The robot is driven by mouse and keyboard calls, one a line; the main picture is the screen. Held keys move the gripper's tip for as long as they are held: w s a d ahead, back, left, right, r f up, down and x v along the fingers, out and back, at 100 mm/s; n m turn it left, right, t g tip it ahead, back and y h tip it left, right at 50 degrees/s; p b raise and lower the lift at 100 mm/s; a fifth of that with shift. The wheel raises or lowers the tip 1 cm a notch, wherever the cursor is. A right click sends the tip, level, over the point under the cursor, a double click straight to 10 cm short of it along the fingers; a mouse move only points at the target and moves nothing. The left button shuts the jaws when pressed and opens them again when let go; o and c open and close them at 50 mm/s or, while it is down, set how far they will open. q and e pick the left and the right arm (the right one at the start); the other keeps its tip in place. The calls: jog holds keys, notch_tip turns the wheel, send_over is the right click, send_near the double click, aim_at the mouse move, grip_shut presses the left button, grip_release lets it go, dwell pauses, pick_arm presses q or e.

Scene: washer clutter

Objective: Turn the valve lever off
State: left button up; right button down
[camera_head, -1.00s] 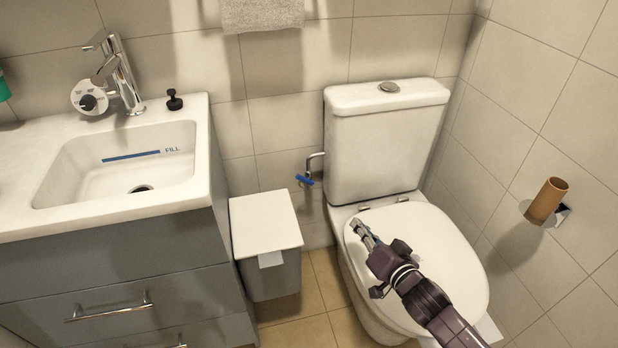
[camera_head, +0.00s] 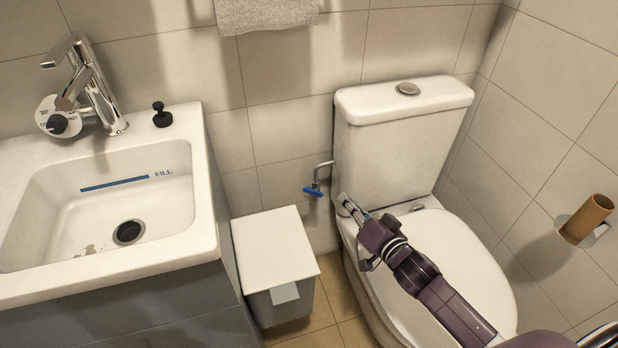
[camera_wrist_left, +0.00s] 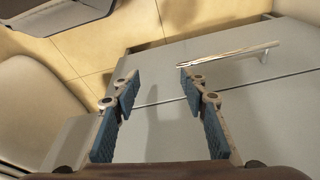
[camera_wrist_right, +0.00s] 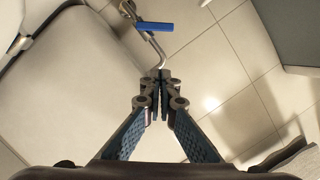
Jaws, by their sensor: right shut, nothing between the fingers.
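The blue valve lever (camera_head: 313,192) sits on a small metal pipe (camera_head: 319,173) at the wall, just left of the toilet tank. In the right wrist view the lever (camera_wrist_right: 154,27) lies ahead of the fingertips, near the top of the picture. My right gripper (camera_head: 345,201) is shut and empty, above the back of the toilet seat, to the right of the lever and a little below it in the head view. In the right wrist view its fingertips (camera_wrist_right: 161,76) meet, apart from the lever. My left gripper (camera_wrist_left: 158,77) is open and empty in front of grey drawers.
The toilet (camera_head: 440,255) is under my right arm. A white-lidded bin (camera_head: 270,247) stands below the lever, beside the sink cabinet (camera_head: 150,310). A cardboard roll (camera_head: 588,218) hangs on the right wall. A drawer handle (camera_wrist_left: 230,54) is ahead of my left gripper.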

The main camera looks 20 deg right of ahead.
jog(key=b, duration=0.3)
send_over(313, 192)
jog(key=s+d, duration=0.1)
jog(key=d, duration=0.2)
notch_tip(313, 192, down, 2)
jog(key=a+f, duration=0.1)
jog(key=a+f+b, duration=0.1)
jog(key=shift+s+f, duration=0.4)
pick_arm(q)
jog(key=w+v, duration=0.1)
jog(key=v, duration=0.7)
jog(key=shift+a+r+t, duration=0.2)
jog(key=shift+r+t, duration=0.1)
jog(key=shift+r, duration=0.25)
jog(key=shift+r, duration=0.1)
jog(key=shift+r+p, duration=0.2)
jog(key=shift+p, duration=0.15)
pick_arm(e)
jog(key=shift+a+n, duration=0.15)
jog(key=shift+n, duration=0.15)
